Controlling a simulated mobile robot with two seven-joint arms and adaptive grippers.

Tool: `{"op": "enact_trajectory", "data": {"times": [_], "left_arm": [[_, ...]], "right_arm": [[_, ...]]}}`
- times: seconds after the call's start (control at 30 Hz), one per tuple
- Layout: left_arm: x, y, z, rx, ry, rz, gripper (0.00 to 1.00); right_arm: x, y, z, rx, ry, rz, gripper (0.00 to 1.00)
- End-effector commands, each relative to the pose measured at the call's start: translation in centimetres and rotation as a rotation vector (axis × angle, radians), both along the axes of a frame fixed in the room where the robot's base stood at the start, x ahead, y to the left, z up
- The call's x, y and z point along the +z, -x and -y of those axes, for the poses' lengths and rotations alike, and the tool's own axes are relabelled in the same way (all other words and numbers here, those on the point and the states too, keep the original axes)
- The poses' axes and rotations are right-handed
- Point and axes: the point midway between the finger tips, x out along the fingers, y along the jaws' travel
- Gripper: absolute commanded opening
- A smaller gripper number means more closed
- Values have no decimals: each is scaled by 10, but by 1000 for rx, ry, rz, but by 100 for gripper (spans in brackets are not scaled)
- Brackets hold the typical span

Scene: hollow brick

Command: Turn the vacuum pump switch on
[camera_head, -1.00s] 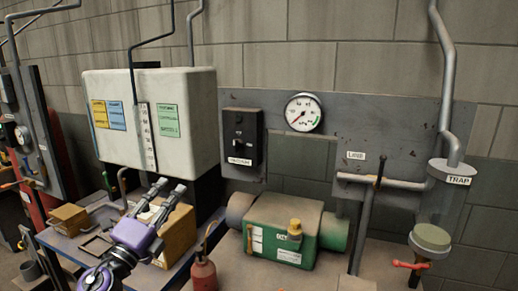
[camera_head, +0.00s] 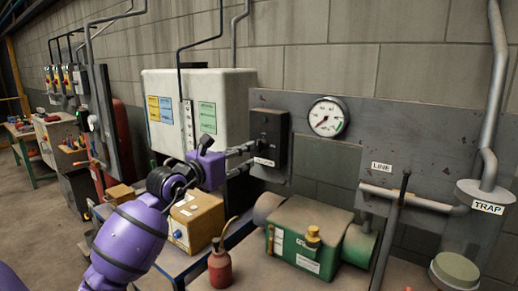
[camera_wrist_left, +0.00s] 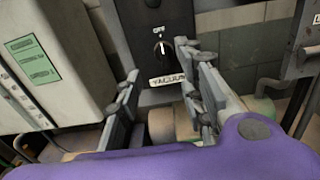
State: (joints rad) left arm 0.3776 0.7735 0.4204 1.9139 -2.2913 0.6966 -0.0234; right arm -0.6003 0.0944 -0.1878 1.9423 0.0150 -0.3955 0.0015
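The black vacuum switch box (camera_head: 268,136) is mounted on the grey wall panel, left of the round gauge. In the left wrist view its dark rotary knob (camera_wrist_left: 162,48) sits under an OFF mark, its white pointer line up towards that mark. A VACUUM label (camera_wrist_left: 168,79) is below the knob. My purple left gripper (camera_head: 250,159) is at the left side of the box, its two grey fingers reaching towards it. In the left wrist view the fingers (camera_wrist_left: 157,60) are spread, with the knob and label showing between them and nothing held. Contact cannot be told. My right gripper is out of view.
A pressure gauge (camera_head: 328,117) hangs right of the switch. A white cabinet (camera_head: 160,90) is on the wall behind my left gripper. The green pump (camera_head: 300,232), a red oil can (camera_head: 221,268) and a yellowish box (camera_head: 197,218) stand below. A pipe and valve (camera_head: 392,225) rise at the right.

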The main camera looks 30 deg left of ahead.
Motion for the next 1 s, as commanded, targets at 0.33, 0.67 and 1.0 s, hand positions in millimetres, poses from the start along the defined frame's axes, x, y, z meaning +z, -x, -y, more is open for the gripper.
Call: {"op": "enact_trajectory", "data": {"times": [0.33,0.67,1.0], "left_arm": [[4,-53,5,-3,2,6,36],[2,-66,6,-3,1,5,36],[2,-66,6,-3,1,5,4]], "right_arm": [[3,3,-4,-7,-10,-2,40],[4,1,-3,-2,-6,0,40],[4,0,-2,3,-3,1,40]]}}
